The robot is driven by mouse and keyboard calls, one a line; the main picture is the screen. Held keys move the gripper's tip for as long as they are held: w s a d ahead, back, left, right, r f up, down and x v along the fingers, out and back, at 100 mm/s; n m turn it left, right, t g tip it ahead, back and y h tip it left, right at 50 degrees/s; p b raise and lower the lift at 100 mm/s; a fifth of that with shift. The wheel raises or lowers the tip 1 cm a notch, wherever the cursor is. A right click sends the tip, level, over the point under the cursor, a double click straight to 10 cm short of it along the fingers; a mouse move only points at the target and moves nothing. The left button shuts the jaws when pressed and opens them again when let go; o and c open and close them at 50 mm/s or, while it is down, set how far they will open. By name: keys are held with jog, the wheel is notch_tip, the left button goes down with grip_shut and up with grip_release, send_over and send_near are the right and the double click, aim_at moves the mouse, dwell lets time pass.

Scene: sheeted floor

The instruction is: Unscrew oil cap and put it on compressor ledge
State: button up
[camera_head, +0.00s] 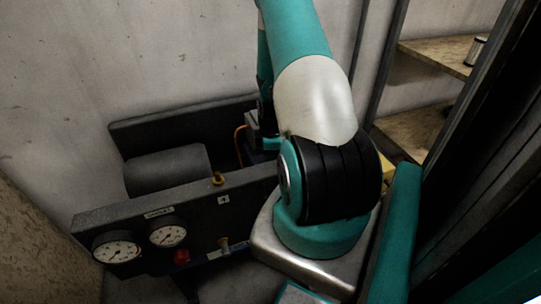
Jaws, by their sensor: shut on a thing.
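The compressor has a dark front panel (190,208) with a flat top ledge and a dark grey cylinder (168,172) behind it. My arm comes down from the top and bends in front of the compressor's right part. The far section of my arm reaches down behind the near link. I cannot make out my gripper's fingers, which are hidden there. I cannot pick out the oil cap or what is between the fingers. A small brass fitting (217,178) stands upright at the panel's top edge, apart from my arm.
Two round gauges, the left (117,247) and the right (167,235), and a red knob (181,257) are on the panel front. An orange hose (239,142) curves behind it. Wooden shelves (440,54) with a small can (475,51) stand at right. Pale walls close in behind.

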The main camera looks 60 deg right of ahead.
jog(key=n, duration=0.5)
jog(key=n+p, duration=0.1)
jog(key=n, duration=0.5)
jog(key=o, duration=1)
jog(key=shift+c, duration=0.7)
